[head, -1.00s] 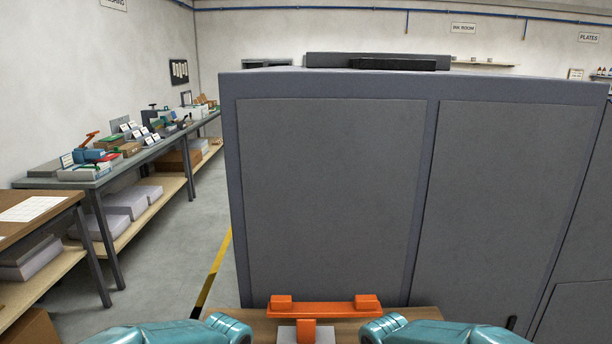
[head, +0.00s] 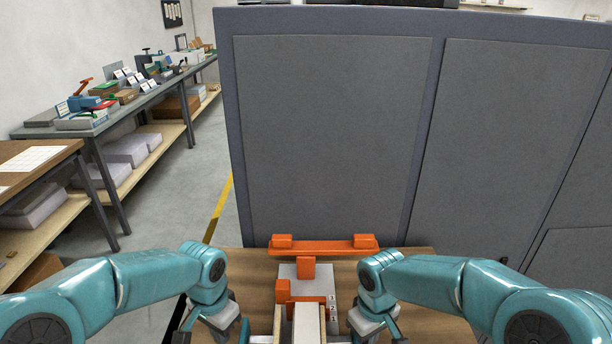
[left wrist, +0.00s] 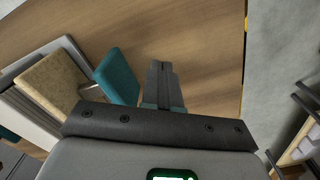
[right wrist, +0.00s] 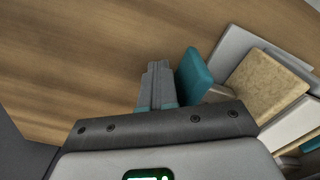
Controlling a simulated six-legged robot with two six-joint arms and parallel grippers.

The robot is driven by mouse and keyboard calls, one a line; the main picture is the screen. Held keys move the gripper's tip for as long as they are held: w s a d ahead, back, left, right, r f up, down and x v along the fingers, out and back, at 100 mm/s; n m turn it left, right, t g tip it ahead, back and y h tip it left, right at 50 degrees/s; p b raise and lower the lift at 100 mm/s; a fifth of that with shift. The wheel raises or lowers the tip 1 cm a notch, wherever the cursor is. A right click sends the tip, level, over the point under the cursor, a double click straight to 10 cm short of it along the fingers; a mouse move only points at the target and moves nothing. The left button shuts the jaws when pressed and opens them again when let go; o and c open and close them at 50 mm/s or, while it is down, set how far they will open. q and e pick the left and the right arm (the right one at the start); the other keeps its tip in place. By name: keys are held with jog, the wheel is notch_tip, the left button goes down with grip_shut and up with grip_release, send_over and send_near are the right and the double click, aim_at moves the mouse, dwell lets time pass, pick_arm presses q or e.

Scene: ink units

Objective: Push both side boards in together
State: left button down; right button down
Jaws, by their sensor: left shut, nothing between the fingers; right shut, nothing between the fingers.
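An orange-and-grey ink unit (head: 308,268) with a pale central strip (head: 307,326) stands on the wooden bench in front of me. In the left wrist view a teal upright pad (left wrist: 119,77) stands beside a tan block (left wrist: 55,80) at the unit's side, seemingly the left side board. My left gripper (left wrist: 160,66) is shut and empty, just outside the teal pad and apart from it. In the right wrist view a matching teal pad (right wrist: 193,72) and tan block (right wrist: 266,83) show. My right gripper (right wrist: 158,66) is shut and empty, outside that pad with a narrow gap.
The wooden bench top (head: 400,260) is bare on both outer sides of the unit. A large grey cabinet (head: 330,130) stands close behind the bench. At the left, a long grey table (head: 125,115) holds several tools and boxes, with clear floor between.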

pick_arm(q)
jog(key=shift+a, duration=0.2)
pick_arm(e)
jog(key=shift+d, duration=0.1)
jog(key=shift+d+r, duration=0.35)
jog(key=shift+d, duration=0.45)
jog(key=shift+d+r, duration=0.3)
jog(key=shift+d, duration=0.55)
jog(key=shift+d+r, duration=0.35)
jog(key=shift+d, duration=0.45)
